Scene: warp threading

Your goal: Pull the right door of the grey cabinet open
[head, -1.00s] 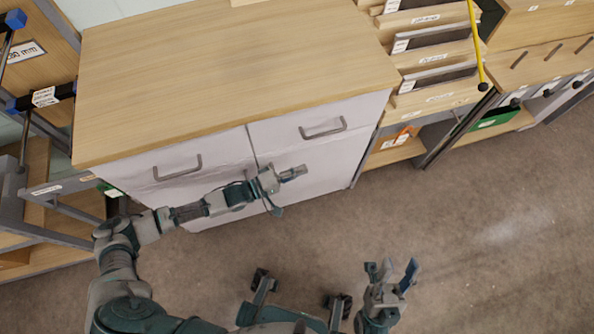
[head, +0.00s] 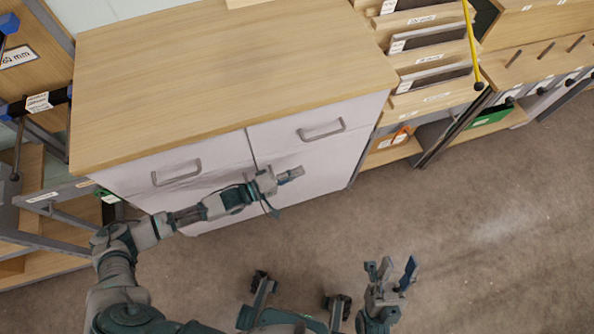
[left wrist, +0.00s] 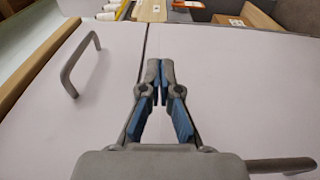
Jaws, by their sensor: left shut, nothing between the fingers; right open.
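The grey cabinet (head: 345,155) has pale fronts under a wooden top, with a bar handle (head: 321,130) on its upper right front and another (head: 177,172) on its upper left front. My left gripper (head: 292,174) is shut and empty, in front of the right half, below the upper right handle. In the left wrist view its blue-padded fingertips (left wrist: 155,72) meet over a seam between two panels. One handle (left wrist: 82,62) shows there at left, and part of another (left wrist: 282,165) at the lower right edge. My right gripper (head: 392,275) is open and empty, away from the cabinet. The fronts look closed.
A wooden rack with labelled slots (head: 430,62) stands right of the cabinet, with a yellow rod (head: 471,40) beside it. A shelf frame (head: 55,190) stands at left. The brown floor (head: 480,220) at right is clear.

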